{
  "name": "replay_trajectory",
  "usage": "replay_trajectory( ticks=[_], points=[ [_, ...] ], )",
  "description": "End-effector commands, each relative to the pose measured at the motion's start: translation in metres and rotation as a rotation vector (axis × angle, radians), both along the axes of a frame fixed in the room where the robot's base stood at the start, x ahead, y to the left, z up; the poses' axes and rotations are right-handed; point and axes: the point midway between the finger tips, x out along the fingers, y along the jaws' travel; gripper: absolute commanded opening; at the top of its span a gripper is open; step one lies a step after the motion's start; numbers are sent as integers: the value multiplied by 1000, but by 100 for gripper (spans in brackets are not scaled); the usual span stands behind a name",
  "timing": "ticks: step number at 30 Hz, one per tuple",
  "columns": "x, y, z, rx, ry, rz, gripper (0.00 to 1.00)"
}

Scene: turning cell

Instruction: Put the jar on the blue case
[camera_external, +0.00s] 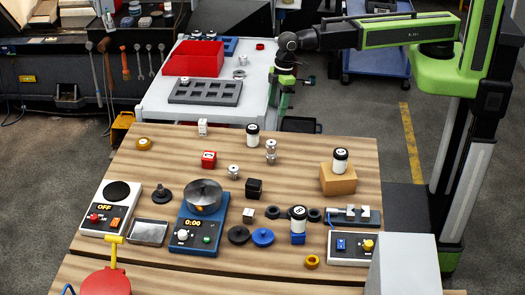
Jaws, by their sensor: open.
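Three white jars with black bands or lids show. One jar (252,139) stands on the wooden table towards the back. A second jar (341,166) stands on a tan box at the right. A third jar (298,226) stands on a small blue block (298,239) near the front; this block may be the blue case. I cannot tell which jar the task names. My gripper (282,106) is open and points down near the right edge of the white table at the back, apart from every jar. Its fingers are small and partly unclear.
The tan box (338,184) and a black cube (254,189) stand on the wooden table (310,155). A red bin (192,66) and grey tray (205,97) are on the white table.

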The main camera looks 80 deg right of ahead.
Motion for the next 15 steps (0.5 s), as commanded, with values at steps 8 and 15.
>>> replay_trajectory(
  ticks=[8,15],
  points=[
    [-70,-244,-4,-65,123,-450,67],
    [-99,-299,-4,-82,164,-579,67]
  ],
)
